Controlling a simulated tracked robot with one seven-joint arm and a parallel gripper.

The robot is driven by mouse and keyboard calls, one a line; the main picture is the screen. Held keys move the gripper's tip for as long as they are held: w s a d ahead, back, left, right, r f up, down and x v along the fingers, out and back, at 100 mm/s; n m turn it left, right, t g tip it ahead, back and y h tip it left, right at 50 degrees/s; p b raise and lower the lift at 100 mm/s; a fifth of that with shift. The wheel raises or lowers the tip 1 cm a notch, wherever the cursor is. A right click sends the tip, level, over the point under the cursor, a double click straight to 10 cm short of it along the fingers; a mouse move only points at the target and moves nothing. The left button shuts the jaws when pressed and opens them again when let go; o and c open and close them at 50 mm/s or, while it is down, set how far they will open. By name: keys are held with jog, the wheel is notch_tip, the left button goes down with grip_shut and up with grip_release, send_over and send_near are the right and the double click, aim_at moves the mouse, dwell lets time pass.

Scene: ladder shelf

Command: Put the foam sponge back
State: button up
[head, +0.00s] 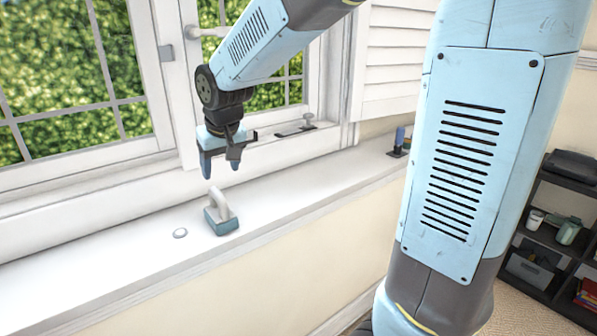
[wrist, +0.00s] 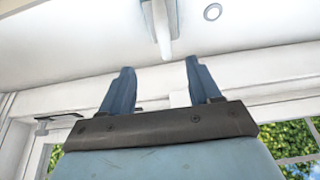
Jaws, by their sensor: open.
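A block with a blue-grey base and a pale upright handle (head: 222,214) stands on the white windowsill; it may be the foam sponge, but I cannot tell for sure. My gripper (head: 221,168) points down above it, open and empty, with its fingertips apart from the handle. In the wrist view, my two blue fingers (wrist: 160,68) are spread. The pale handle (wrist: 161,28) shows beyond them, roughly in line with the gap, and the base is mostly cut off by the top edge.
A small round disc (head: 180,233) lies on the sill (head: 100,262) left of the block. A blue cylinder in a dark holder (head: 399,140) stands farther right. The window frame (head: 90,180) is close behind my gripper. A dark shelf (head: 548,235) with several items stands at the right.

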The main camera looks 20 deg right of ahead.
jog(key=s+d+r+m, duration=0.1)
jog(key=s+d+r, duration=0.1)
jog(key=s+d, duration=0.6)
jog(key=s+d+r+m+t+h, duration=0.1)
jog(key=s+d+r+m, duration=0.1)
jog(key=s+d, duration=0.6)
jog(key=shift+s+d+r, duration=0.3)
jog(key=shift+s+r, duration=0.3)
jog(key=shift+s, duration=2.35)
